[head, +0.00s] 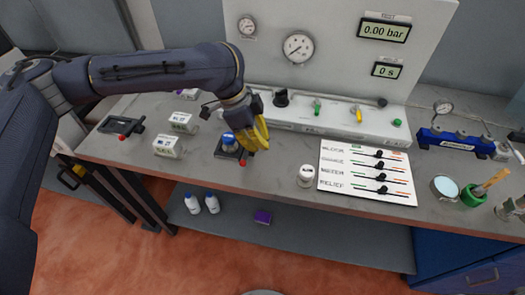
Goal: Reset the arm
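My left arm reaches in from the left in the head view. Its gripper (258,136), with yellow fingers, points down over the workbench (270,178), near the middle. The gripper is beside a blue-capped item (229,141) on a dark base (228,152) and partly overlaps that base. The fingers overlap each other from this angle, so their opening is not clear. Nothing is plainly held between them. My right gripper is not in view.
A panel with gauges (299,47) stands behind a row of valves (317,106). White boxes (167,146) stand left.

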